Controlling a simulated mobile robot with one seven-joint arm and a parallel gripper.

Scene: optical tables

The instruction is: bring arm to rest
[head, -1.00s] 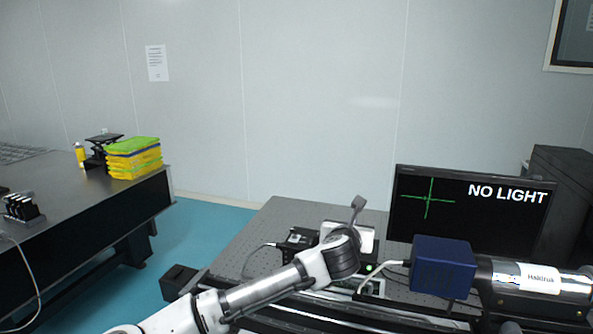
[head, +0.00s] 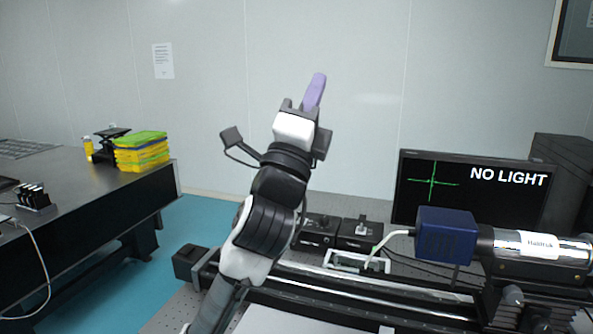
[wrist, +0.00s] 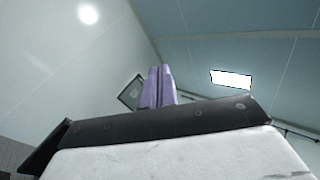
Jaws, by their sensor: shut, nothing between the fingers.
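My arm stands raised in the middle of the head view, bent upward from the bottom edge. My gripper (head: 315,92), with purple fingers, points up in front of the pale wall, well above the optical table. Its fingers are together and hold nothing. In the wrist view the purple fingers (wrist: 158,88) also show closed, with wall and ceiling behind them.
The right optical table carries black boxes (head: 320,229), a blue box (head: 444,235) with a silver cylinder (head: 540,245), and a monitor (head: 470,190) reading NO LIGHT. A left table (head: 90,200) holds stacked green and yellow trays (head: 141,152). Blue floor (head: 180,225) lies between.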

